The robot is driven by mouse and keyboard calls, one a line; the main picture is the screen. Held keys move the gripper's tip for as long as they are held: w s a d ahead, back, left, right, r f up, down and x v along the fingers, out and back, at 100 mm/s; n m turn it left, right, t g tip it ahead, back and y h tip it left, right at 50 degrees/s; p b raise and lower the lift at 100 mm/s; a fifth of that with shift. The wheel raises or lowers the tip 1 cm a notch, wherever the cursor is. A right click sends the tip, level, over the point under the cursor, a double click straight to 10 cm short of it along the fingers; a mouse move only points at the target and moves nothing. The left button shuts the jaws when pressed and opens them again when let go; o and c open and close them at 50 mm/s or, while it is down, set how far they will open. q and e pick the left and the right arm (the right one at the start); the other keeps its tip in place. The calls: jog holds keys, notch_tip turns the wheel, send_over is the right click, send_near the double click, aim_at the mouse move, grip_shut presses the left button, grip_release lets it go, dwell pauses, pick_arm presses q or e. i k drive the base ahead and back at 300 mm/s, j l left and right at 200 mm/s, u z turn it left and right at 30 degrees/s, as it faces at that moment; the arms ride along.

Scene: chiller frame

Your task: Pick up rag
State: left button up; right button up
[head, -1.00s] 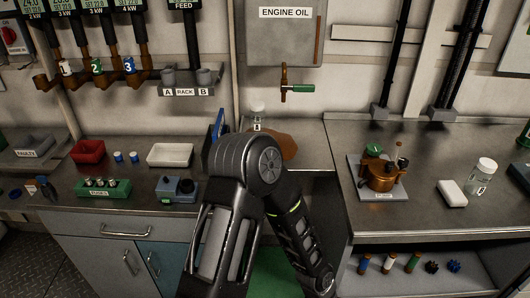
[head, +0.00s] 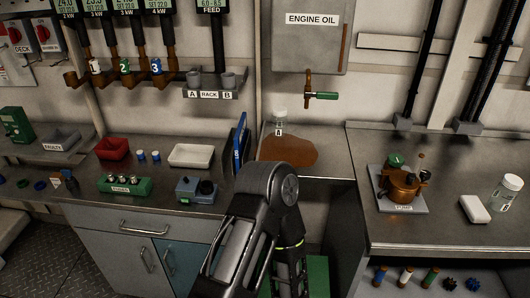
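A small white block-like pad (head: 475,208) lies on the right counter beside a clear jar; it may be the rag, but I cannot tell for sure. A brown oil puddle (head: 289,150) spreads on the lower middle counter under the engine oil tap. One of my arms rises from the bottom centre and bends in front of this counter, with its forearm pointing down. No gripper fingers show in the picture, so both grippers are out of view.
A copper pump (head: 403,184) sits on the right counter near the clear jar (head: 503,193). A white tray (head: 191,155) and red bin (head: 113,148) stand left.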

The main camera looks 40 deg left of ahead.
aim_at(476, 213)
jog(key=u, duration=1.6)
jog(key=i+l, duration=0.1)
jog(key=l, duration=0.25)
jog(key=i+l, duration=0.15)
jog(key=l, duration=0.2)
jog(key=i+l, duration=0.1)
jog(key=l, duration=0.2)
jog(key=l+z, duration=0.1)
jog(key=z, duration=0.4)
jog(key=l+z, duration=0.15)
jog(key=z, duration=0.35)
jog(key=l+z, duration=0.1)
jog(key=z, duration=0.4)
jog(key=k+l+z, duration=0.1)
jog(key=l, duration=0.3)
jog(key=k+l, duration=0.2)
jog(key=l, duration=0.2)
jog(key=k+l+z, duration=0.15)
jog(key=l, duration=0.25)
jog(key=i, duration=0.45)
